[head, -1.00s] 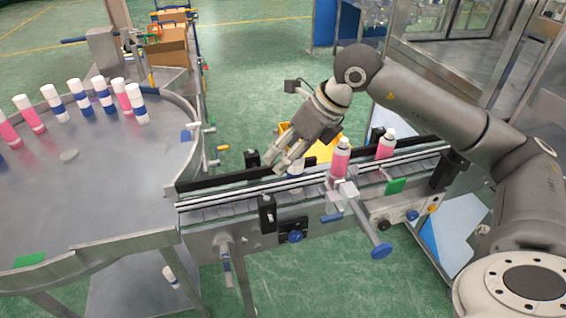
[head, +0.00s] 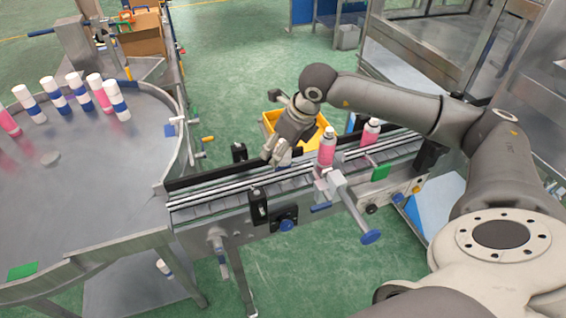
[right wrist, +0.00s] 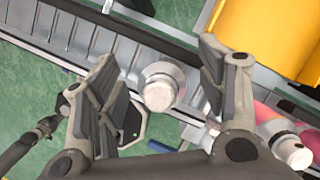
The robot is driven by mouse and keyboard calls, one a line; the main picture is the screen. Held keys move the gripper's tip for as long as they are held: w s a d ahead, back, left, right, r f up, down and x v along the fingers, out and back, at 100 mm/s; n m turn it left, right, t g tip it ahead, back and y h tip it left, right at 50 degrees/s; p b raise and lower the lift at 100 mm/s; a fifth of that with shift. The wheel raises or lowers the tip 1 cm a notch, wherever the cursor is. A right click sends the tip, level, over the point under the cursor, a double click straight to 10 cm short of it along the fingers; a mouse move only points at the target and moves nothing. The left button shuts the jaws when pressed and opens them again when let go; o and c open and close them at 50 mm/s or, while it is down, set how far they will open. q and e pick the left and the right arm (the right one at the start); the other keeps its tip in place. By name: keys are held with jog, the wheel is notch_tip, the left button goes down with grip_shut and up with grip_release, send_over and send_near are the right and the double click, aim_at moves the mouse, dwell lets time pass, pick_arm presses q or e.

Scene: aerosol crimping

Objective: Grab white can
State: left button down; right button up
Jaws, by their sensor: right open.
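The white-topped can (right wrist: 160,92) shows from above in the right wrist view, standing on the conveyor (right wrist: 60,28) between the two fingers. My right gripper (right wrist: 165,95) is open around it, with a gap visible on each side. In the head view my right gripper (head: 276,158) points down over the conveyor (head: 205,202), left of a pink can with a white top (head: 327,148). The white-topped can cannot be made out clearly there, behind or among the fingers. My left gripper is not in view.
A second pink can (head: 370,133) stands farther right on the conveyor; a pink can (right wrist: 290,152) is close beside the right finger in the wrist view. A yellow bin (head: 270,118) is behind the conveyor. Several cans stand on the round table (head: 90,200) at left.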

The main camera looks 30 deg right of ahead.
jog(key=shift+w+a+f, duration=0.1)
jog(key=shift+w+f, duration=0.1)
jog(key=shift+f, duration=0.25)
jog(key=shift+w+f, duration=0.15)
jog(key=shift+f, duration=0.15)
jog(key=shift+c, duration=1.9)
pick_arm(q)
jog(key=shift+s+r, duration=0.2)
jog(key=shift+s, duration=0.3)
pick_arm(e)
jog(key=c, duration=0.8)
jog(key=shift+o, duration=0.2)
jog(key=shift+r, duration=0.1)
